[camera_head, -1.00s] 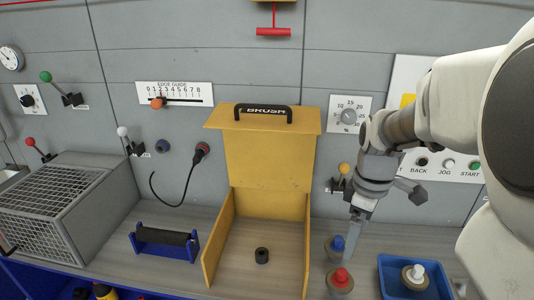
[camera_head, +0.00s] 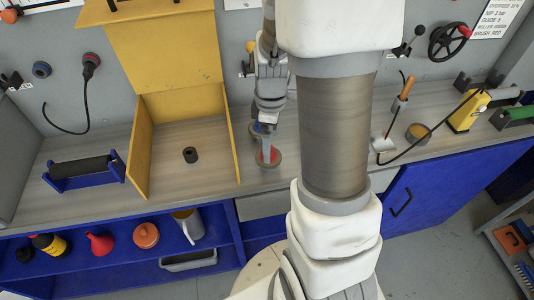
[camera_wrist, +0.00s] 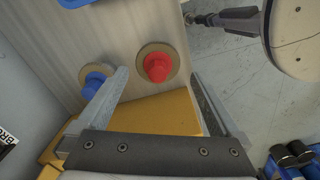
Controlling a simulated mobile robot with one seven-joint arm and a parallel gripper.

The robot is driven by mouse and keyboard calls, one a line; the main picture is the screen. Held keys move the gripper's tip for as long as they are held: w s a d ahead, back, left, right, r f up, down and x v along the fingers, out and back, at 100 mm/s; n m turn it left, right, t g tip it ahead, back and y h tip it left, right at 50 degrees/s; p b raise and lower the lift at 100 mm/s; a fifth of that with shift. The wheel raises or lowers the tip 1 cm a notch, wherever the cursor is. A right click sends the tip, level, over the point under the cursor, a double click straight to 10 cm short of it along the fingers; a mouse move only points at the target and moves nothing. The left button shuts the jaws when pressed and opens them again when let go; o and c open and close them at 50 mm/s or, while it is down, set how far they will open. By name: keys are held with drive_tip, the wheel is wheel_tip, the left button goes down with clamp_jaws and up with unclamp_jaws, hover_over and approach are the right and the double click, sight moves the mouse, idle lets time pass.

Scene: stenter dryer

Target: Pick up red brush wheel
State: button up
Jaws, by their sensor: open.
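The red brush wheel (camera_head: 275,158) is a tan disc with a red hub, lying on the bench right of the yellow housing. In the wrist view, the red brush wheel (camera_wrist: 157,66) shows between my finger tips in the picture. My gripper (camera_head: 266,147) points down over it, and its fingers partly cover it in the head view. In the wrist view my gripper (camera_wrist: 159,76) is open and empty; the remaining height above the wheel is hard to tell. A blue-hubbed wheel (camera_wrist: 94,78) lies beside the left finger.
A blue tray edge (camera_wrist: 76,3) shows in the wrist view. A blue roller stand (camera_head: 62,180) is farther left. Tools and a yellow device (camera_head: 468,110) lie right.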

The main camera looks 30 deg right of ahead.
drive_tip(key=shift+w+a+f, duration=0.1)
drive_tip(key=shift+w+f, duration=0.05)
drive_tip(key=shift+f, duration=1.15)
drive_tip(key=shift+w+f, duration=0.1)
drive_tip(key=shift+f, duration=1.2)
drive_tip(key=shift+c, duration=0.3)
drive_tip(key=c, duration=1.1)
drive_tip(key=shift+r, duration=0.1)
drive_tip(key=shift+r, duration=0.5)
drive_tip(key=r, duration=0.3)
drive_tip(key=shift+s+d+r, duration=0.2)
drive_tip(key=shift+d+r, duration=0.05)
drive_tip(key=shift+d, duration=0.05)
drive_tip(key=s+d+r, duration=0.6)
drive_tip(key=s+d, duration=0.1)
drive_tip(key=s, duration=0.1)
drive_tip(key=shift+s+r, duration=0.15)
drive_tip(key=shift+r, duration=0.05)
